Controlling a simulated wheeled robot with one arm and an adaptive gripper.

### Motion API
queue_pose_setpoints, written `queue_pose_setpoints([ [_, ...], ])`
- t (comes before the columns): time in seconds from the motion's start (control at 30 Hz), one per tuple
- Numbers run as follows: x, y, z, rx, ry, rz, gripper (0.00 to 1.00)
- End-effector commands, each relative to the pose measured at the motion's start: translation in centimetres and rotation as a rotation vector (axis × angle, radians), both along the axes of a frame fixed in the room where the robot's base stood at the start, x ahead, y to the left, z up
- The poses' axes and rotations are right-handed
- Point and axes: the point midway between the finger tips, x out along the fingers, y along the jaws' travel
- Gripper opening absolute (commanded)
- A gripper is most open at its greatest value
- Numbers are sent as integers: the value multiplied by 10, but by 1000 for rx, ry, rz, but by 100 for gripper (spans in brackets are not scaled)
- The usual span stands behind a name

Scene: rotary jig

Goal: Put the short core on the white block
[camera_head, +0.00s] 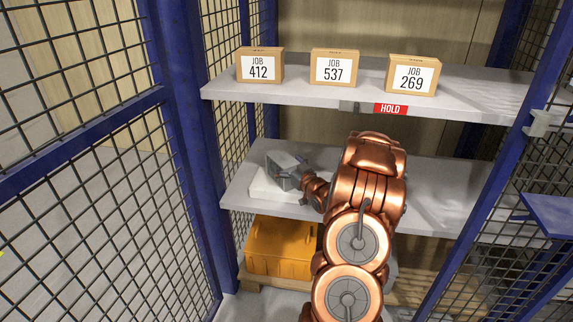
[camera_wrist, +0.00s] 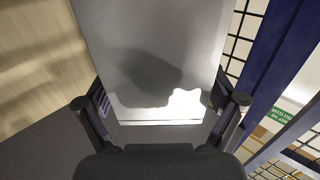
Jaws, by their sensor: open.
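The short core seems to be the grey block (camera_head: 284,170) on the middle shelf in the head view. It sits over the white block (camera_head: 262,190), a low slab at the shelf's left end, and appears to rest on it, slightly turned. My gripper (camera_head: 304,183) reaches in from the right, close against the grey block; my wrist hides part of it. In the wrist view my gripper (camera_wrist: 160,106) is open, with one finger at each side of a broad grey face (camera_wrist: 150,45), likely the core. Whether the fingers touch it I cannot tell.
Boxes marked 412 (camera_head: 259,68), 537 (camera_head: 333,70) and 269 (camera_head: 411,76) stand on the upper shelf (camera_head: 300,93) above. An orange bin (camera_head: 280,250) sits below. A blue post (camera_head: 188,150) and mesh bound the left side. The middle shelf's right part (camera_head: 440,200) is clear.

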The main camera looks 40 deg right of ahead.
Motion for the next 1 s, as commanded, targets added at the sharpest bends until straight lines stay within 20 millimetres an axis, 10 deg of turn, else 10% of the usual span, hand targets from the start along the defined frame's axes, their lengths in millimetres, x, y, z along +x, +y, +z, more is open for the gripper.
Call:
queue_pose_setpoints([
  [1.0,-112,20,1,2,3,-1,94],
])
